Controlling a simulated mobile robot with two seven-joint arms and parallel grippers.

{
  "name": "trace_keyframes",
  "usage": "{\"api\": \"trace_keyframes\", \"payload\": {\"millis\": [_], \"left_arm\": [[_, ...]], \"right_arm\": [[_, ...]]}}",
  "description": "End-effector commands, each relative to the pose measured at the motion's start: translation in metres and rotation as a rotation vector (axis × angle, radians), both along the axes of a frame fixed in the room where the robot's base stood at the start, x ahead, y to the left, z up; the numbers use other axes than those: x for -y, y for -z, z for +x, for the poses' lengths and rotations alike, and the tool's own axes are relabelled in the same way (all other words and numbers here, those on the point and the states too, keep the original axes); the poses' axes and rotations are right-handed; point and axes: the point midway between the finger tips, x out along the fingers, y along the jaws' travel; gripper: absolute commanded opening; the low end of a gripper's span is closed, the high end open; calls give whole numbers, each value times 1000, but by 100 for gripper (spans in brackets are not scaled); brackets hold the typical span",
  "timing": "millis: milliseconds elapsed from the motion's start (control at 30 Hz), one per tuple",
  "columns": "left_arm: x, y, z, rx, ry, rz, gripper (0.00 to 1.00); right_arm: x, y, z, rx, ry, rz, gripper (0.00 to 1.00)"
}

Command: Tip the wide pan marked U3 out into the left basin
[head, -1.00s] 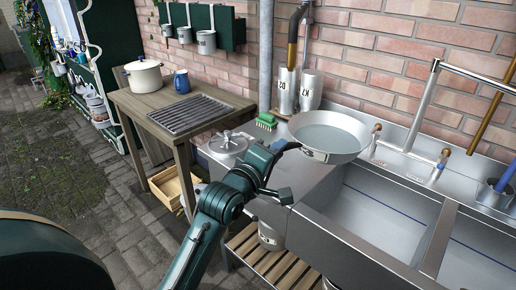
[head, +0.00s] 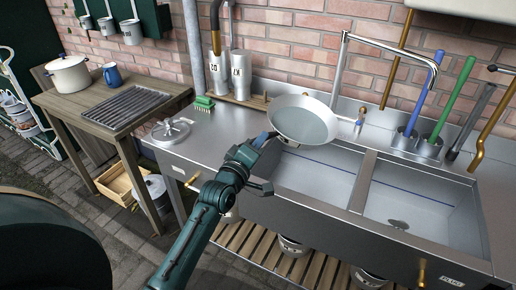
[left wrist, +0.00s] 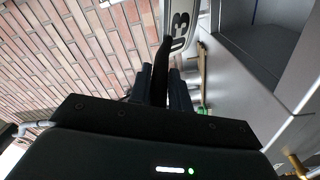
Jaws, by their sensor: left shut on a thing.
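The wide metal pan (head: 303,119) is held up at the back left edge of the left basin (head: 312,174), overlapping it in the head view. A smooth grey-green surface shows inside it; I cannot tell its depth. The pan looks a little tilted. My left gripper (head: 264,140) is shut on the pan's handle at its near left side. In the left wrist view the dark handle (left wrist: 161,70) runs between the fingers, and part of the mark, a 3, shows on the pan's side (left wrist: 181,30). My right gripper is not in view.
The tap (head: 341,70) rises behind the basins. The right basin (head: 415,205) lies beyond a divider. Tall metal cups (head: 241,75), a green brush (head: 204,102) and a metal lid (head: 171,130) stand on the left counter. Coloured handles (head: 425,95) stand at the back right.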

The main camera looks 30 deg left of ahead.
Motion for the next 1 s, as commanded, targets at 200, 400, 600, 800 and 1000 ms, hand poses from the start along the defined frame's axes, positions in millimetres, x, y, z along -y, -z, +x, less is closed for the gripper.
{"api": "trace_keyframes", "payload": {"millis": [200,400,600,800,1000], "left_arm": [[6,6,-2,99,0,238,0],[11,10,-4,166,-1,444,0],[16,13,-6,235,0,647,0],[19,16,-7,338,0,957,0],[21,17,-8,382,0,1078,0]], "right_arm": [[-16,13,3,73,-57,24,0],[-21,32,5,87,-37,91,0],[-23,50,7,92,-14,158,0],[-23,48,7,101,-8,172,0],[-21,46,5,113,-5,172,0]]}}
